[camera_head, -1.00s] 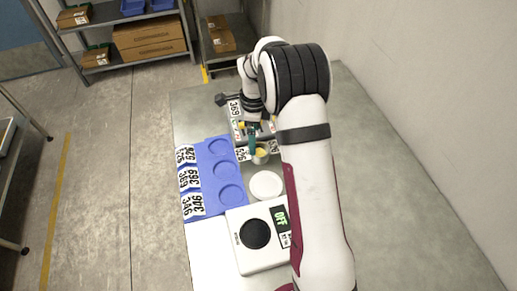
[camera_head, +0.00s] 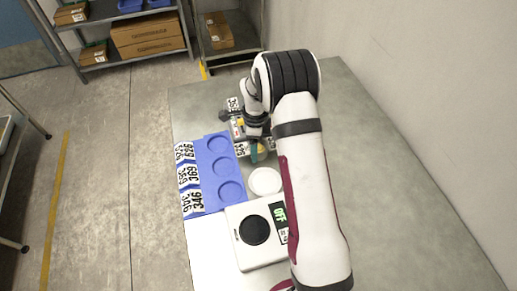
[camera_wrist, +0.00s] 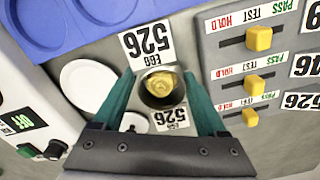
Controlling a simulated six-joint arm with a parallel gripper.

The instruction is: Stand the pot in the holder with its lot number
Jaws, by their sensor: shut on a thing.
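The pot (camera_wrist: 160,88) is a small round metal cup with yellow contents, with 526 tags on two sides. My gripper (camera_wrist: 160,104) is shut on it, one teal finger on each side. In the head view the pot (camera_head: 261,150) is partly hidden by my gripper (camera_head: 256,152). It is low over the table; I cannot tell whether it touches. The blue holder (camera_head: 206,163) lies left of it with three round, empty recesses in a column. Number cards (camera_head: 188,174) run along its left side: the middle reads 369, the near one 346, and the far one looks like 526.
A white round disc (camera_head: 265,181) lies just nearer than the pot. A white scale (camera_head: 245,256) with a display reading OFF stands closer. A grey panel (camera_wrist: 222,68) with yellow HOLD/TEST/PASS sliders is beside the gripper. The table's right side is clear.

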